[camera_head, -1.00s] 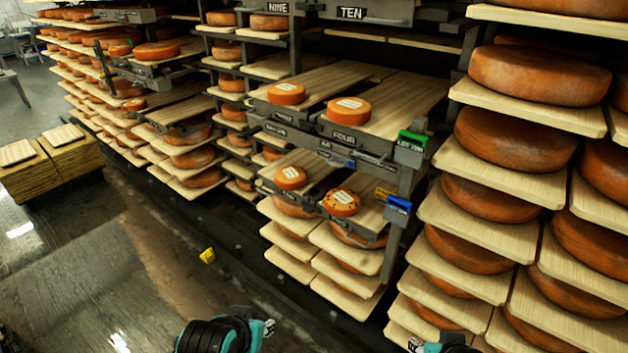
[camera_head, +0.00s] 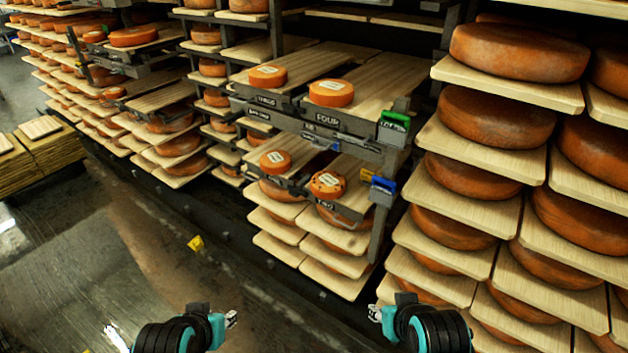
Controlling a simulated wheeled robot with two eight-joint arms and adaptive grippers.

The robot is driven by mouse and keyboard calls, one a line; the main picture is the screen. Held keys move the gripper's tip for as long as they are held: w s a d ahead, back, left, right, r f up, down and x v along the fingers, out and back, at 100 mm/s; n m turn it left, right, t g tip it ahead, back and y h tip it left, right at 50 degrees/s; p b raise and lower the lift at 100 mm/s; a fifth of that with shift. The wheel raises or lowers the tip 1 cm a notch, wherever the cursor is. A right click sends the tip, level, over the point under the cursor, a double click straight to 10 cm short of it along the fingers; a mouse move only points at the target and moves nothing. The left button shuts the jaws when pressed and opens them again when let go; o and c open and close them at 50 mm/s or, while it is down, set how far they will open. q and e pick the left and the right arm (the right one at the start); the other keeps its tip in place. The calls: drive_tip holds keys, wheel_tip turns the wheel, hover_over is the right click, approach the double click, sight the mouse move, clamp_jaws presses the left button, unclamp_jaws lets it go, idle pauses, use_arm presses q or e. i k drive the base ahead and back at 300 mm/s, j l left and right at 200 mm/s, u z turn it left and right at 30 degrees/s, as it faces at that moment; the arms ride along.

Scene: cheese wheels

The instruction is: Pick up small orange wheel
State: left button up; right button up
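Several small orange wheels with pale labels sit on the middle shelves. One small orange wheel (camera_head: 267,77) is on the upper left board and another small orange wheel (camera_head: 331,93) is on the upper right board. Below them, a plain small wheel (camera_head: 275,162) is at left and a spotted small wheel (camera_head: 327,184) is at right. My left gripper (camera_head: 232,319) and my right gripper (camera_head: 374,312) are low in the view, in front of and apart from the shelves. Nothing shows between their fingers. The fingers are too small to tell whether they are open or shut.
Large orange wheels (camera_head: 496,117) fill the right rack on wooden boards. A yellow object (camera_head: 196,243) lies on the floor (camera_head: 110,260). Stacked boards (camera_head: 40,165) stand at left.

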sight(326, 186)
drive_tip(key=z, duration=4.3)
drive_tip(key=k+j+u, duration=0.15)
drive_tip(key=u, duration=3.9)
drive_tip(key=i+l+u, duration=0.1)
drive_tip(key=u, duration=0.25)
drive_tip(key=i+l+u, duration=0.15)
drive_tip(key=i+u, duration=0.2)
drive_tip(key=k, duration=0.05)
